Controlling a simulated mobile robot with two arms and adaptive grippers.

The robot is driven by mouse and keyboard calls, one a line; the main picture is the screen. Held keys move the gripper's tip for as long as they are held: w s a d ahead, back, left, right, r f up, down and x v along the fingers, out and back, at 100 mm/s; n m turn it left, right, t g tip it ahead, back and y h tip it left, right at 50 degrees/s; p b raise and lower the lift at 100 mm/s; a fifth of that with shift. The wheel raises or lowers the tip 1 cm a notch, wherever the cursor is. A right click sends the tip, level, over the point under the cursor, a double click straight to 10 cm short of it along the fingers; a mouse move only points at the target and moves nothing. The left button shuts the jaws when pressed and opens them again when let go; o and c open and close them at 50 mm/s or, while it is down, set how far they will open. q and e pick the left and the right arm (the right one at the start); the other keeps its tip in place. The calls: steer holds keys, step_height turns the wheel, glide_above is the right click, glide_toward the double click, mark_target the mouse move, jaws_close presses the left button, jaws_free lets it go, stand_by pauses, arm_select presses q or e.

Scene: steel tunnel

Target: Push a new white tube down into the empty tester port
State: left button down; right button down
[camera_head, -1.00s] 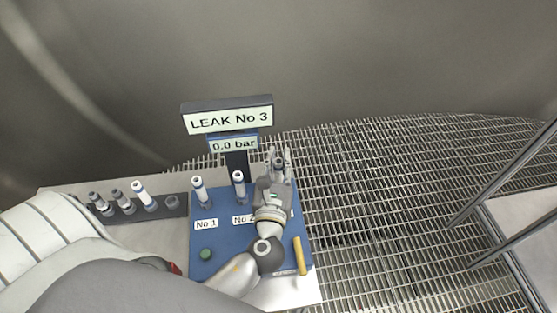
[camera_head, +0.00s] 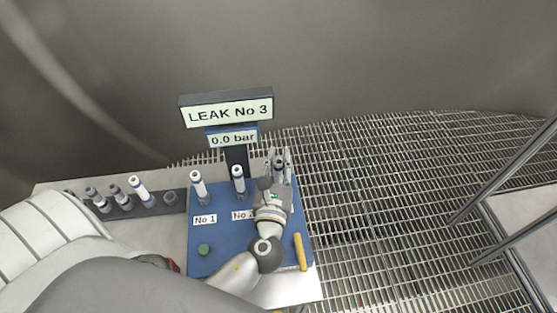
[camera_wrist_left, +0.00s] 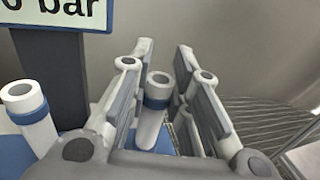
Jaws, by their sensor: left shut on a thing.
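The wrist view shows the tube roughly upright between the two fingers (camera_wrist_left: 160,95). Its lower end and the port under it are hidden, so I cannot tell how deep it sits. White tubes stand at No 1 (camera_head: 199,186) and No 2 (camera_head: 239,181). The sign (camera_head: 228,112) reads "LEAK No 3" and the display (camera_head: 232,138) "0.0 bar". My right gripper is out of view.
A grey rack (camera_head: 151,208) left of the tester holds a white tube (camera_head: 141,189) and darker-topped tubes (camera_head: 119,195), with an empty hole at its right end. A green button (camera_head: 204,250) and a yellow handle (camera_head: 300,252) are at the tester's front. Grating (camera_head: 400,200) lies right.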

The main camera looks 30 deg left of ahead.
arm_select(q)
steer(key=shift+f+b, duration=0.3)
steer(key=shift+f, duration=0.2)
steer(key=c, duration=1.3)
jaws_free()
steer(key=shift+o, duration=0.2)
steer(key=v, duration=1.2)
steer(key=shift+s+f, duration=0.1)
